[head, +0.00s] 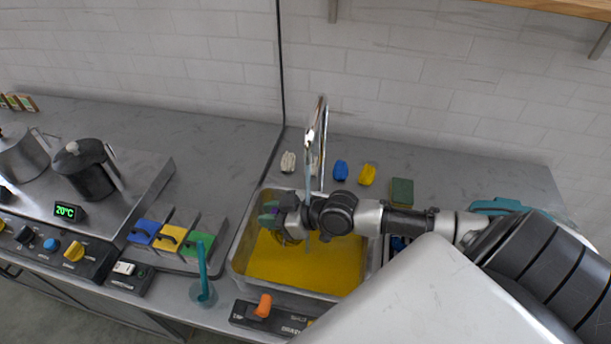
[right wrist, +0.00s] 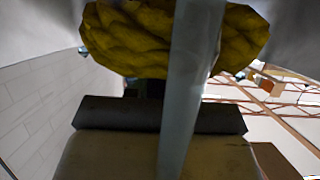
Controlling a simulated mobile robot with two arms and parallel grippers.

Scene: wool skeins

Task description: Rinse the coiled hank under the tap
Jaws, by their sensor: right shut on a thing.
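My right gripper (head: 270,214) is over the sink (head: 236,262), shut on the coiled hank. In the right wrist view the hank (right wrist: 130,38) is a thick, yellow, twisted coil across the top of the picture. In the head view my gripper and wrist mostly hide it. The chrome tap (head: 322,112) arches over the sink. A pale stream of water (head: 308,170) falls from it past my right wrist. The stream (right wrist: 190,90) also crosses the right wrist view in front of the hank. Yellow liquid (head: 300,270) covers the sink bottom. My left gripper is not in view.
An orange lever (head: 263,305) sits on the panel in front of the sink. White, blue (head: 341,170) and yellow (head: 367,175) skeins and a green sponge (head: 402,191) lie behind it. Pots (head: 86,168) stand further left.

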